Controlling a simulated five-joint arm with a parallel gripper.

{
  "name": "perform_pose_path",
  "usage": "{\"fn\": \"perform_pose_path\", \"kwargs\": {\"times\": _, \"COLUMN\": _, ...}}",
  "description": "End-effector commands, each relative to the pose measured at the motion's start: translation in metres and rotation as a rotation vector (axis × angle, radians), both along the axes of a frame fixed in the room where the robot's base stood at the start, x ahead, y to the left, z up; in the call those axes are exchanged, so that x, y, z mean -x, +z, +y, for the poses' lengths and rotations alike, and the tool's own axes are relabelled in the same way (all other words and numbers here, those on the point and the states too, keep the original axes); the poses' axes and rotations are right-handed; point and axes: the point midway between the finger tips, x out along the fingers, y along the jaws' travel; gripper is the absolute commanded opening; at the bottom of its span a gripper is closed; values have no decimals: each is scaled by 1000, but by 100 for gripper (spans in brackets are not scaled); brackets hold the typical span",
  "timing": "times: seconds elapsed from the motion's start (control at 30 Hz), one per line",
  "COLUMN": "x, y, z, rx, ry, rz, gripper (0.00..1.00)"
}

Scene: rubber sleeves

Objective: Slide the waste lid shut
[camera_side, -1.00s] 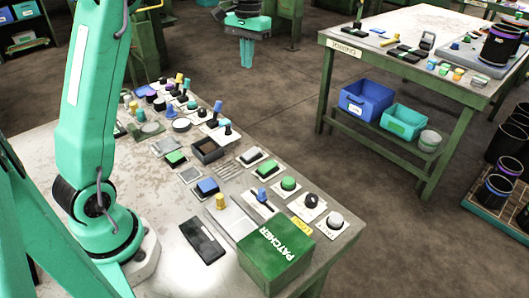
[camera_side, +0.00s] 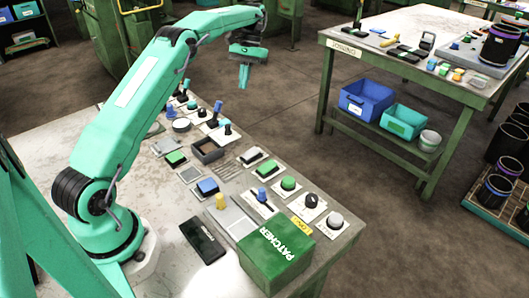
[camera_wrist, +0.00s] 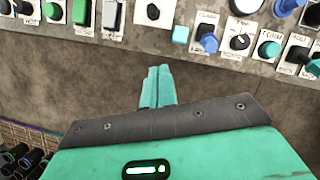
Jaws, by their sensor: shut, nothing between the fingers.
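No lid that I can read as waste is clear. An open-topped dark box (camera_side: 208,151) sits among the controls on the near bench in the side view, with a slatted grey patch (camera_side: 225,168) beside it. I cannot tell whether this is the waste opening or where its lid lies. My gripper (camera_side: 244,77) hangs fingers down, beyond the bench's far edge and above floor level. Its fingers are together and empty, also in the wrist view (camera_wrist: 158,76).
The bench carries many knobs, buttons and levers, with a green PATCHER box (camera_side: 276,250) at the near corner and a dark panel (camera_side: 202,242) beside it. A second table (camera_side: 410,65) with blue and teal bins stands at right. Floor between is clear.

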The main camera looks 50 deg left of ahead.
Motion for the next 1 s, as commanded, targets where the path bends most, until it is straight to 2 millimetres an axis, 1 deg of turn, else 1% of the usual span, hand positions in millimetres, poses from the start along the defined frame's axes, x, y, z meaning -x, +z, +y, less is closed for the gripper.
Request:
{"fn": "perform_pose_path", "kwargs": {"times": 0.27, "x": 0, "y": -2, "z": 0, "rx": 0, "ry": 1, "rz": 1, "gripper": 0}}
{"fn": "perform_pose_path", "kwargs": {"times": 0.47, "x": 2, "y": -7, "z": -1, "rx": 1, "ry": 0, "rz": 2, "gripper": 0}}
{"fn": "perform_pose_path", "kwargs": {"times": 0.77, "x": 9, "y": -24, "z": -4, "rx": 1, "ry": 0, "rz": 2, "gripper": 0}}
{"fn": "perform_pose_path", "kwargs": {"times": 1.0, "x": 17, "y": -46, "z": -7, "rx": 2, "ry": 0, "rz": 4, "gripper": 0}}
